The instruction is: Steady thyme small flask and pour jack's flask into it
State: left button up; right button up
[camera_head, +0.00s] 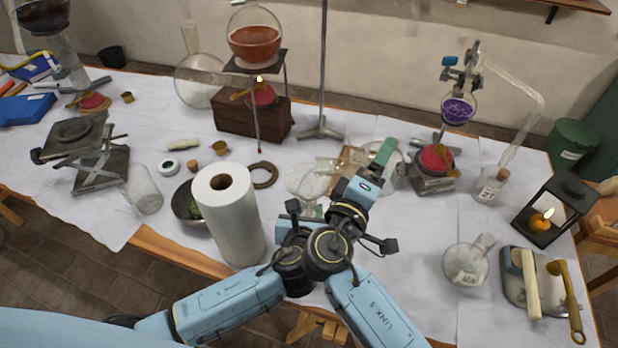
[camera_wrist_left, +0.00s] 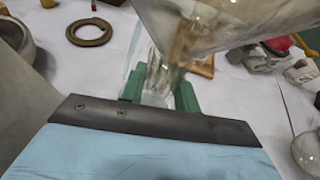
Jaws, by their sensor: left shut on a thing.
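My left gripper (camera_head: 304,208) is low over the front middle of the table. In the left wrist view its green fingers (camera_wrist_left: 158,92) are shut on a clear glass neck (camera_wrist_left: 157,75), which I take for the thyme small flask; it also shows as clear glass in the head view (camera_head: 303,180). My right gripper (camera_head: 382,158) is just to the right, with a green finger visible. A glass flask (camera_head: 396,176) is beside it. In the left wrist view a large tilted glass vessel (camera_wrist_left: 225,22) with brownish parts hangs over the held neck. Its contact with my right gripper is hidden; no names are readable.
A paper roll (camera_head: 228,215) stands left of my arms. An iron ring (camera_head: 263,175) lies behind it. A round labelled flask (camera_head: 467,264) and a metal tray (camera_head: 518,290) are at the right. A red burner (camera_head: 436,160) stands behind right. The front right cloth is partly clear.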

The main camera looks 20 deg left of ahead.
aim_at(371, 156)
jog(key=shift+a+r+n+t, duration=0.25)
jog(key=shift+r+n+t, duration=0.05)
jog(key=shift+r+n, duration=0.4)
jog(key=shift+a+r+n+t, duration=0.2)
jog(key=shift+r+n+t, duration=0.1)
jog(key=shift+r+n, duration=0.35)
dwell(2.6)
jog(key=shift+a+r+n, duration=0.25)
jog(key=shift+r+n, duration=0.05)
jog(key=shift+n, duration=0.25)
